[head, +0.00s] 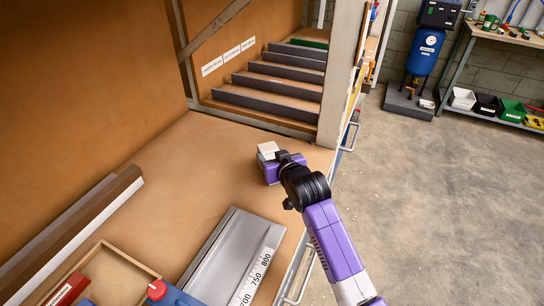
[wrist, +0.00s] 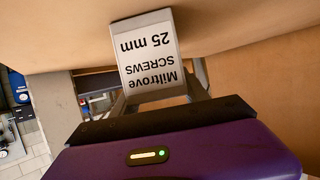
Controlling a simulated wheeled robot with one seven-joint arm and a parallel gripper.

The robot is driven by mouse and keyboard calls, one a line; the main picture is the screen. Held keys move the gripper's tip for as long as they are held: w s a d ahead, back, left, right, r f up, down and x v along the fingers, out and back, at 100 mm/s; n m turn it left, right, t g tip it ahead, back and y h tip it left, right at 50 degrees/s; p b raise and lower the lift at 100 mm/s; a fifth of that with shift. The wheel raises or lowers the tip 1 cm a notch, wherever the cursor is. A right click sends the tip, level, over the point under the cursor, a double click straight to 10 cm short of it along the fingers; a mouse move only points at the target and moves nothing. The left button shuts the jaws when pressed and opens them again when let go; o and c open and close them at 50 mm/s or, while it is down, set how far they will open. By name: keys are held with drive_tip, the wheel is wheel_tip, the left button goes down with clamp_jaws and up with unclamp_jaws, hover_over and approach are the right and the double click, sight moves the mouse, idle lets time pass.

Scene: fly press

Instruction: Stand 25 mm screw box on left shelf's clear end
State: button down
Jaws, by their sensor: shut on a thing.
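The 25 mm screw box (wrist: 148,55) shows in the wrist view with its white label face to the camera, the print upside down: "Miltrove SCREWS 25 mm". My gripper (wrist: 162,92) is shut on it, with a grey finger on each side. In the head view the pale box (head: 267,149) is at the tip of my gripper (head: 274,157), over the tan worktop near its right part. I cannot tell whether the box touches the worktop. Which surface is the left shelf is not clear from these frames.
Stepped dark racks (head: 268,88) stand at the back, beside a panel with white labels (head: 229,55). A pale post (head: 342,75) rises right of them. A grey plate with a scale (head: 228,258) and a wooden tray (head: 110,268) lie at the front. The worktop's middle is clear.

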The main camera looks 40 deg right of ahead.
drive_tip(key=c, duration=0.6)
unclamp_jaws()
drive_tip(key=shift+f, duration=0.1)
drive_tip(key=shift+s+a+r, duration=0.1)
drive_tip(key=shift+s+r, duration=0.05)
drive_tip(key=shift+r, duration=0.05)
drive_tip(key=v, duration=1.1)
drive_tip(key=shift+s+a+r, duration=0.1)
drive_tip(key=shift+s+r, duration=0.15)
